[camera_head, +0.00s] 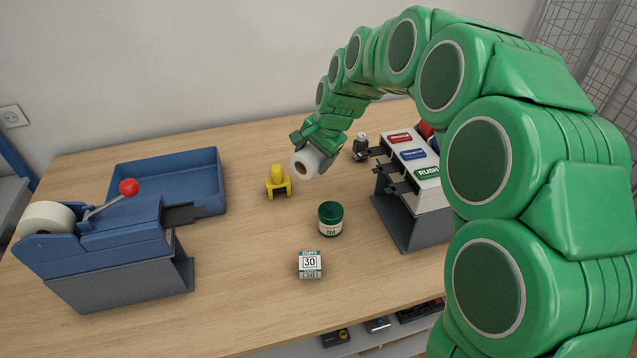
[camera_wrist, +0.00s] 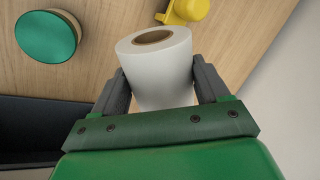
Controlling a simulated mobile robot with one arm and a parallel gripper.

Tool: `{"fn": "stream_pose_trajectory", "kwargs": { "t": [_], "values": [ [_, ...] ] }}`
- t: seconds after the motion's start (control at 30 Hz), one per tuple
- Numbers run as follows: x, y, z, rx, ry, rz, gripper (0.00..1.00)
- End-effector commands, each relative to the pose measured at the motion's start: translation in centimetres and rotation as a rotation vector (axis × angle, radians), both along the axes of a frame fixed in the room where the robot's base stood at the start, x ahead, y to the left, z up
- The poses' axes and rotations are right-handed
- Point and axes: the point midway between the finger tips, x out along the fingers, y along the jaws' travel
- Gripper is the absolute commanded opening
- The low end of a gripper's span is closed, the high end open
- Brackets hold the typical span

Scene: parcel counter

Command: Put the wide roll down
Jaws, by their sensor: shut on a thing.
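The wide roll (camera_head: 306,164) is white with a brown core, and it shows large in the wrist view (camera_wrist: 158,68). My gripper (camera_head: 317,148) is shut on it, with a dark finger on each side in the wrist view (camera_wrist: 158,82). In the head view the roll is tilted, its core end facing the camera. It appears to be held above the table (camera_head: 245,240); the exact gap cannot be told. My gripper hides the roll's rear part.
A yellow stand (camera_head: 278,183) is left of the roll. A green-lidded jar (camera_head: 330,219) and a small box marked 30 (camera_head: 310,265) stand nearer. A blue tray (camera_head: 216,172) and a tape dispenser (camera_head: 100,245) are at left. A label rack (camera_head: 413,180) is at right.

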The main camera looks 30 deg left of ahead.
Motion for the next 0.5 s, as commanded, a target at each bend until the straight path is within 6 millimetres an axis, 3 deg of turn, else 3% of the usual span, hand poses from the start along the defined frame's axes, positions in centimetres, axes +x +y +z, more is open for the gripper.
{"fn": "stream_pose_trajectory", "kwargs": {
  "t": [0.03, 0.2, 0.37, 0.5],
  "values": [
    [1.5, -0.2, 0.0, 0.0, -0.003, -0.049, 0.26],
    [4.5, -0.4, 0.1, 0.003, -0.002, -0.179, 0.26],
    [5.5, -0.4, -0.2, 0.007, -0.002, -0.229, 0.26],
    [5.6, -0.4, -1.6, 0.007, -0.001, -0.234, 0.26]
  ]
}}
